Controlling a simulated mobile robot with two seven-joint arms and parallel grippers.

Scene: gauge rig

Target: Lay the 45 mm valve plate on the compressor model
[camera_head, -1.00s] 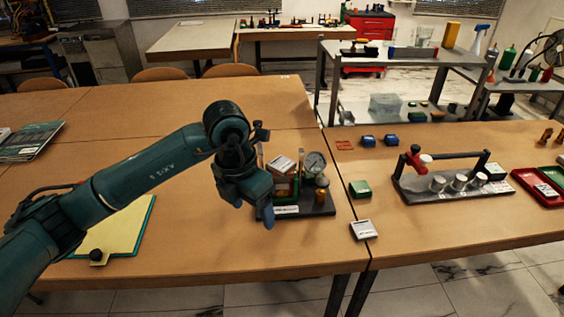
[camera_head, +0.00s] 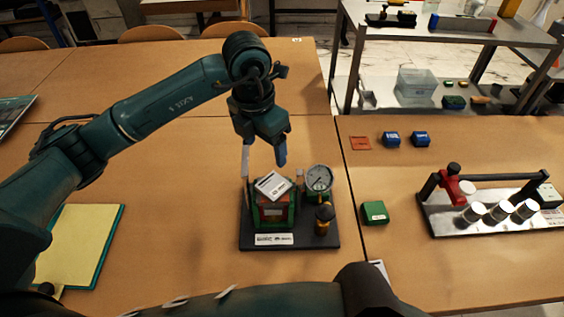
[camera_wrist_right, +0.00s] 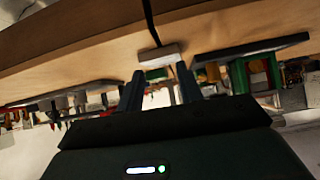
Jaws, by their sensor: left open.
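The compressor model (camera_head: 272,217) has a green and reddish-brown body on a dark base, with a gauge (camera_head: 319,179) beside it. A labelled grey-white plate lies tilted on its top (camera_head: 272,186). My left gripper (camera_head: 264,162) is open, pointing down just behind and above the model, with nothing between its fingers. A second pale labelled plate (camera_head: 379,268) lies near the table's front edge, mostly hidden by my right arm. In the right wrist view a pale block (camera_wrist_right: 160,57), apparently this plate, lies just ahead of my right gripper (camera_wrist_right: 159,70), whose fingers are apart. I cannot read the sizes.
A green box (camera_head: 374,212) stands right of the model. A rack with white cylinders (camera_head: 490,212) is at right. A yellow pad (camera_head: 78,245) lies at left. The table behind the model is clear.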

